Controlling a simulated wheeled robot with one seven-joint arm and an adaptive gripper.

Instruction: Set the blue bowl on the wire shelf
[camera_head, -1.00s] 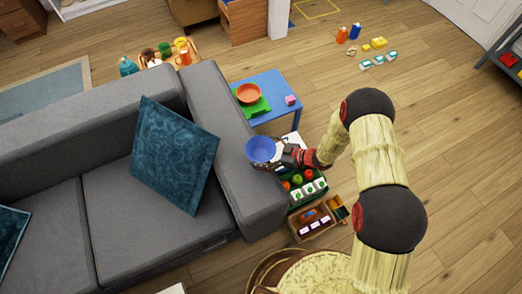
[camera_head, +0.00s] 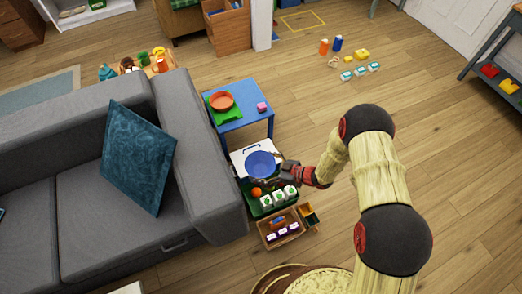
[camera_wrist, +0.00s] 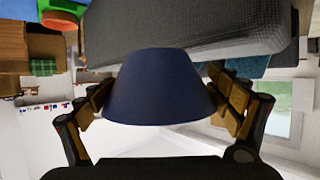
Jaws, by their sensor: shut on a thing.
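The blue bowl (camera_head: 260,164) is held upright at the end of my arm in the head view. My gripper (camera_head: 281,170) is shut on its right side. In the wrist view the bowl (camera_wrist: 160,88) fills the middle, with a finger at each side. In the head view the bowl appears in front of a white box or lid (camera_head: 239,156); its height above it is hard to judge. A dark shelf unit (camera_head: 478,72) with red and yellow things stands at the right edge; I cannot tell whether it is the wire shelf.
A grey sofa (camera_head: 211,190) stands at the left. A blue table (camera_head: 237,123) carries a green tray and an orange bowl (camera_head: 221,100). A wooden crate (camera_head: 283,238) and a green crate lie below my gripper. Small items lie on the floor at the back. Floor at the right is open.

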